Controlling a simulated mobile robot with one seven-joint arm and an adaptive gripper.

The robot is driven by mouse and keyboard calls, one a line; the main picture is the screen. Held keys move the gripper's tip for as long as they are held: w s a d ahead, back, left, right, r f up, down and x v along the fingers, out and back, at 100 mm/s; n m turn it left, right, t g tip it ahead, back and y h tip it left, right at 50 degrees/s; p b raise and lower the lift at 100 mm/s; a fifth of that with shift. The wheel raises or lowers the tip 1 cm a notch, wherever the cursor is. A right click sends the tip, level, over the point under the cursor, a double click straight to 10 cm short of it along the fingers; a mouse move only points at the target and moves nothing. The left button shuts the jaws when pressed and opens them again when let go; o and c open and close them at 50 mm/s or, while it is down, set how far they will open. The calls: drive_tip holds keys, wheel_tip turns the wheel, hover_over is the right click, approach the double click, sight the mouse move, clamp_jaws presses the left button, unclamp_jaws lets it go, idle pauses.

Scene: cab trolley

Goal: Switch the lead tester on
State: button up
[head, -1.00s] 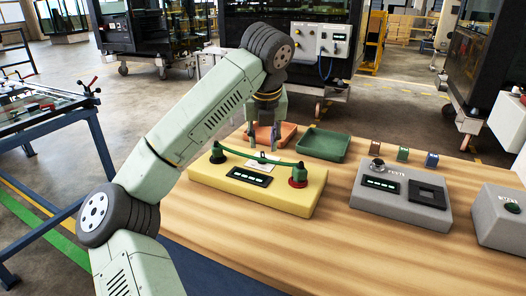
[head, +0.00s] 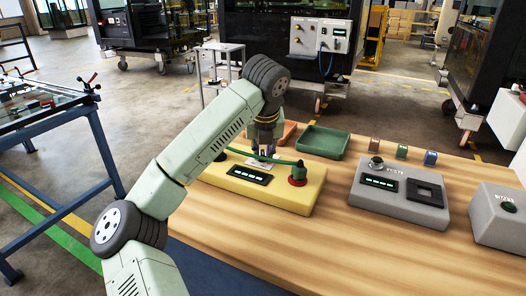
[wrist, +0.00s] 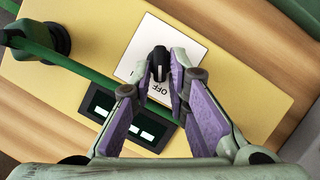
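The lead tester (head: 285,198) is a yellow box on the wooden bench, with a lit display (head: 249,175) and a green lead (head: 280,160) strung between two posts. In the wrist view its black switch knob (wrist: 159,63) stands on a white plate (wrist: 135,66), with the word OFF beside it. My gripper (wrist: 162,72) is over the plate, pointing down. Its two fingers are partly apart, one on each side of the knob, with small gaps seeming to show. Whether a finger touches the knob is hard to tell. In the head view my gripper hides the knob.
A green tray (head: 322,141) and an orange tray (head: 289,132) stand behind the tester. A grey box (head: 400,197) with a knob and display is to the right, with another grey box (head: 497,214) beyond. The green lead runs close to my fingers.

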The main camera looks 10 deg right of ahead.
clamp_jaws()
idle(0.3)
drive_tip(key=shift+a+m+h+b, duration=0.2)
drive_tip(key=shift+m+h+b, duration=0.3)
drive_tip(key=shift+m, duration=0.5)
drive_tip(key=m, duration=0.2)
drive_tip(key=m+h, duration=0.1)
drive_tip(key=shift+w+a+m+g+b, duration=0.2)
drive_tip(key=shift+a+m+g+b, duration=0.05)
drive_tip(key=shift+m+g+b, duration=0.05)
drive_tip(key=m, duration=0.2)
drive_tip(key=m+g+h+p, duration=0.1)
drive_tip(key=m, duration=0.1)
drive_tip(key=shift+w+a+r, duration=0.15)
drive_tip(key=shift+w+a, duration=0.05)
drive_tip(key=shift+w+m+g+h+p, duration=0.15)
drive_tip(key=shift+m+g+h+p, duration=0.3)
drive_tip(key=shift+m, duration=0.65)
